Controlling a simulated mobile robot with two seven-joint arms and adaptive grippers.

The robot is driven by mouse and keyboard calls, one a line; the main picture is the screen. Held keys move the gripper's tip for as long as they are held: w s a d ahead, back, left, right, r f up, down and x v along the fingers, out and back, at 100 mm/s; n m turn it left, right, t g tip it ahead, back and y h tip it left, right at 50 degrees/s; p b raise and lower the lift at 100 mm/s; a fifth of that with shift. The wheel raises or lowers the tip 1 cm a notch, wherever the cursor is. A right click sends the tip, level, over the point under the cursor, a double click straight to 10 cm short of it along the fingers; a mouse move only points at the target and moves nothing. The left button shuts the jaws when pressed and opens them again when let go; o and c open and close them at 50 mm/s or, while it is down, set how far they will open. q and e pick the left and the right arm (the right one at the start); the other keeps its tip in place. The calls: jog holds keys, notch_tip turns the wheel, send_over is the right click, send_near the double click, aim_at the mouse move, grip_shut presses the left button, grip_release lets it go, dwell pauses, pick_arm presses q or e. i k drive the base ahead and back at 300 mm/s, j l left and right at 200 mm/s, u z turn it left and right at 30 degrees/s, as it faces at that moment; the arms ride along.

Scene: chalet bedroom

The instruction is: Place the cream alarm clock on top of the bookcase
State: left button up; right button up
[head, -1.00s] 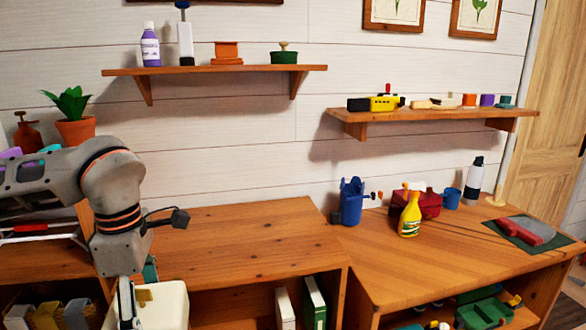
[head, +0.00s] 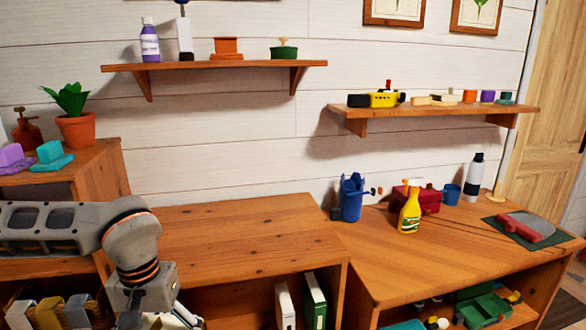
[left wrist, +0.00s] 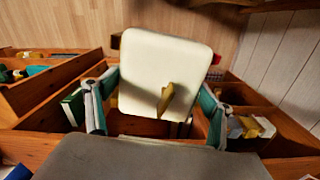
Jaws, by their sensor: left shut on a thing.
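The cream alarm clock (left wrist: 150,75) is a rounded cream block with a small tan piece on its face, seen in the left wrist view. My left gripper (left wrist: 155,108) is shut on it, with a teal-lined finger at each side. In the head view the left gripper is low at the bottom edge, and the clock is almost wholly hidden there. It is in front of the wooden bookcase (head: 240,235), below its top. That top is bare, and binders stand in its shelf. My right gripper is not in view.
A higher wooden cabinet (head: 110,165) at left bears a potted plant (head: 75,125) and blocks. On the desk to the right stand a blue watering can (head: 351,200), a yellow spray bottle (head: 409,212) and a red box (head: 428,200). Wall shelves hang above.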

aim_at(244, 243)
jog(key=i+l+u, duration=0.1)
jog(key=u, duration=0.3)
jog(key=l+u, duration=0.15)
jog(key=u, duration=0.3)
jog(key=i+l+u, duration=0.1)
jog(key=u, duration=0.3)
jog(key=l+u, duration=0.2)
jog(key=u, duration=0.2)
jog(key=k+j+u, duration=0.1)
jog(key=u, duration=0.3)
jog(key=j+u, duration=0.1)
jog(key=u, duration=0.35)
jog(key=k+j+u, duration=0.1)
jog(key=u, duration=0.3)
